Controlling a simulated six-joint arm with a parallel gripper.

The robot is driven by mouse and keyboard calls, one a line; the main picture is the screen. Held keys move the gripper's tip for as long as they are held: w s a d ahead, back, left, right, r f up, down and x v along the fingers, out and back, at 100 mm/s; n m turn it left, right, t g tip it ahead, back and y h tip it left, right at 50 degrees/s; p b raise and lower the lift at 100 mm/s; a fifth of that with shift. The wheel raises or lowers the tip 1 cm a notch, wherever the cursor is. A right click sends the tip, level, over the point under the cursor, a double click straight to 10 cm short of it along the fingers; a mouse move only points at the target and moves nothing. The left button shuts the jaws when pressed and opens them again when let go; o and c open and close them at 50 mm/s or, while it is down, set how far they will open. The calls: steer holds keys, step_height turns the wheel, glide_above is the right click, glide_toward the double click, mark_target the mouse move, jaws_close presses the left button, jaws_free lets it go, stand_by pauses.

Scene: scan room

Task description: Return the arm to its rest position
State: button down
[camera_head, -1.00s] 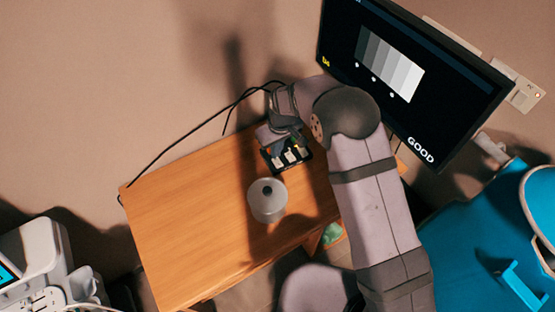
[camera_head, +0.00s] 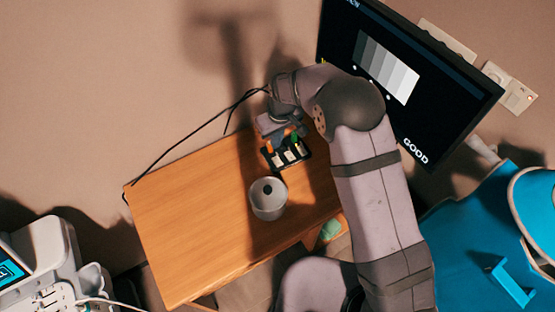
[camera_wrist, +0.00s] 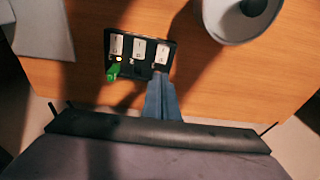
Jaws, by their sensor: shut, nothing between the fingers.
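My gripper (camera_head: 279,132) is above the back of the wooden table in the head view, partly hidden by my own wrist. In the wrist view its fingers (camera_wrist: 160,88) are together and empty, with the tips over the near edge of a small black panel. The black panel (camera_head: 303,154) lies on the table with white labelled blocks on it. The panel also shows in the wrist view (camera_wrist: 126,65), with a green toggle-like part (camera_wrist: 113,72) at its left. My arm reaches up from the lower right in the head view.
A grey round canister (camera_head: 268,203) with a dark knob stands in front of the panel on the wooden table (camera_head: 190,220). A monitor (camera_head: 440,90) reading GOOD is close behind my arm. A white device (camera_head: 40,250) is lower left. The table's left half is clear.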

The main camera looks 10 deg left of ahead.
steer(key=s+d+r+m, duration=0.2)
steer(key=s+d+r, duration=0.25)
steer(key=d, duration=0.55)
steer(key=s+d+r+m, duration=0.3)
steer(key=d+r, duration=0.2)
steer(key=d, duration=0.4)
steer(key=s+d+m, duration=0.2)
steer(key=s+d, duration=0.3)
steer(key=s, duration=0.2)
steer(key=s+d+r+m+g+h, duration=0.1)
steer(key=s+d+m, duration=0.1)
steer(key=s+d, duration=0.3)
steer(key=s, duration=0.3)
